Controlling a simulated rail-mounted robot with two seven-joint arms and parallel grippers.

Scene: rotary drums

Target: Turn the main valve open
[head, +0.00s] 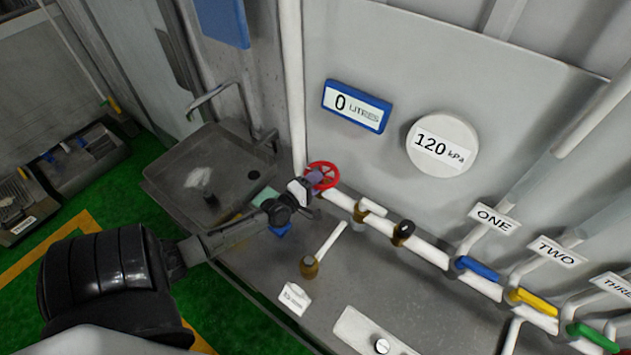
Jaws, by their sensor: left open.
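A red round handwheel (326,171) sits on the white pipe near the wall, to the right of the sink; I take it to be the main valve. My left arm reaches in from the lower left, and my left gripper (311,187) is open at the lower left side of the red wheel. The gripper overlaps the wheel's near edge in the picture; whether it touches the rim I cannot tell. Part of the wheel and its stem are hidden behind the gripper. My right gripper is out of view.
A display (357,106) reads 0 litres and a round gauge (442,144) reads 120 kPa. Blue (478,268), yellow (533,302) and green (594,338) handles line the pipe rightward. A white-handled lever (328,243) stands on the bench near my gripper. The sink (165,172) lies left.

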